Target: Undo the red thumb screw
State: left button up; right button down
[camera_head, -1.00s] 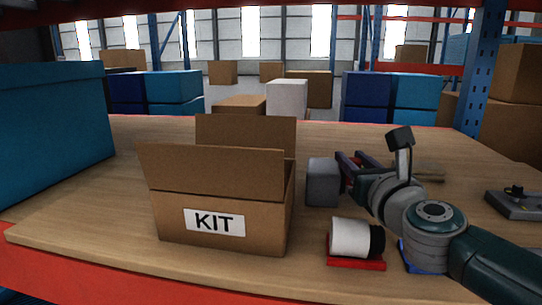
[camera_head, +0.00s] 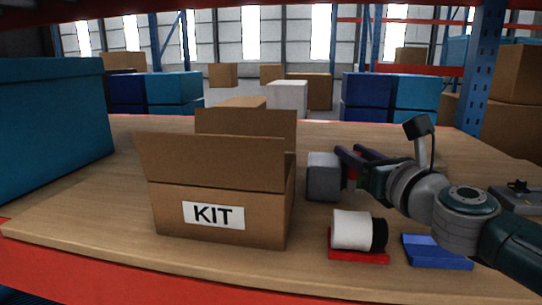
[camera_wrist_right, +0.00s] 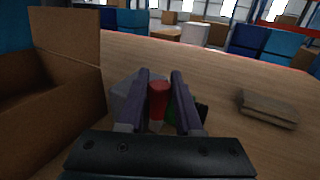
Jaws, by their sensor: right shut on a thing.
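The red thumb screw (camera_wrist_right: 158,92) stands between the two fingers of my right gripper in the right wrist view. A small piece of red also shows by the fingers in the head view (camera_head: 351,174). My right gripper (camera_wrist_right: 158,85) is shut on the screw; it also shows in the head view (camera_head: 362,155). A grey block (camera_head: 323,178) sits just left of the fingers, and part of it shows behind them in the wrist view (camera_wrist_right: 121,92). Fingers hide where the screw meets its holder. My left gripper is not in view.
An open KIT cardboard box (camera_head: 170,210) stands left of the block. In front are a white-and-black cylinder (camera_head: 352,230) on a red base and a blue tray (camera_head: 436,250). A grey device (camera_head: 515,200) is at right; a flat brown block (camera_wrist_right: 268,108) lies beyond the gripper.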

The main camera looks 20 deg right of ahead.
jog(key=shift+f+n+y+b, duration=0.2)
jog(key=shift+n+y+b, duration=0.7)
jog(key=shift+y+b, duration=0.4)
jog(key=n+g+y+b, duration=0.2)
jog(key=n+y+b, duration=0.1)
jog(key=y+b, duration=0.2)
jog(key=n+g+y+b, duration=0.2)
jog(key=n+y+b, duration=0.2)
jog(key=y+b, duration=0.2)
jog(key=shift+d+n+b, duration=0.1)
jog(key=shift+n+b, duration=0.2)
jog(key=shift+b, duration=0.75)
jog(key=shift+r+n+g+y+b, duration=0.2)
jog(key=shift+n+g+y+b, duration=0.7)
jog(key=shift+b, duration=0.45)
jog(key=c, duration=0.6)
grip_release()
